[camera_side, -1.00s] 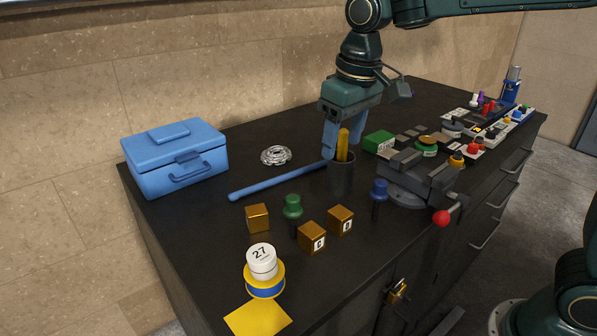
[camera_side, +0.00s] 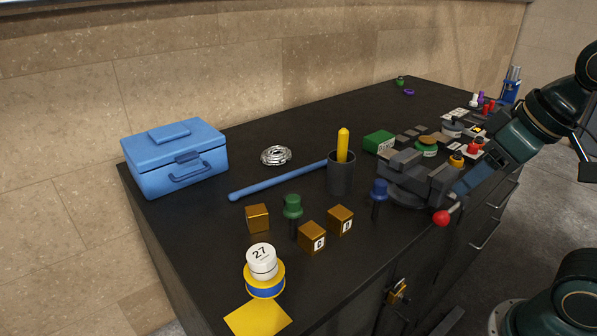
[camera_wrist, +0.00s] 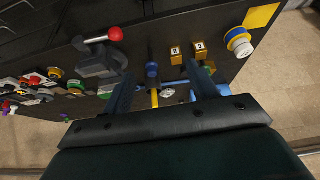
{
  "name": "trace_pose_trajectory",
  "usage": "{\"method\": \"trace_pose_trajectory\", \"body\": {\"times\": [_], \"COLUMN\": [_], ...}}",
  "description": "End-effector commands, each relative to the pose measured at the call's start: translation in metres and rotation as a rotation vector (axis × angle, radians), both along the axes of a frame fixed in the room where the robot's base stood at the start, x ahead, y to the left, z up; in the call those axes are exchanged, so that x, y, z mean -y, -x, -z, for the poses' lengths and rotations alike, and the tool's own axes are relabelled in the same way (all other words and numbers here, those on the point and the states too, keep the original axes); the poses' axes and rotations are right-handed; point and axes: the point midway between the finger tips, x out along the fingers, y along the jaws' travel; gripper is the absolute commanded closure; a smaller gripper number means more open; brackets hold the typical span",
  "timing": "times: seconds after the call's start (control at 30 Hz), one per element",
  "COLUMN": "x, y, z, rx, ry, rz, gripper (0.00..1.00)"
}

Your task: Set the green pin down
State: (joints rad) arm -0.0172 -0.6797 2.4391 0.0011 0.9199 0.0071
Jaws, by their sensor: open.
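The green pin (camera_side: 292,206) stands upright on the dark bench top in the side view, green head up and dark shaft below. It is behind and left of two gold cubes. In the wrist view it is mostly hidden by a finger. My gripper (camera_side: 460,187) is at the right in the side view, by the grey vise and well apart from the green pin. Its blue fingers point down to the left. In the wrist view my gripper (camera_wrist: 159,68) is open, with its fingers spread and nothing held between them.
A blue pin (camera_side: 379,192) stands left of the grey vise (camera_side: 418,176). A dark cup (camera_side: 341,174) holds a yellow rod (camera_side: 343,146). The back of the bench is mostly clear.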

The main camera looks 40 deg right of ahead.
Motion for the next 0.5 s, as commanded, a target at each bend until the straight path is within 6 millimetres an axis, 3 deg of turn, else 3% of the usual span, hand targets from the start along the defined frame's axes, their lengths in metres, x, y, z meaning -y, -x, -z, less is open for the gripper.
{"method": "trace_pose_trajectory", "body": {"times": [0.2, 0.5], "x": [0.003, 0.003], "y": [0.015, 0.015], "z": [0.009, 0.01], "rx": [0.029, 0.03], "ry": [0.003, 0.003], "rz": [0.009, 0.009], "gripper": [0.41, 0.48]}}
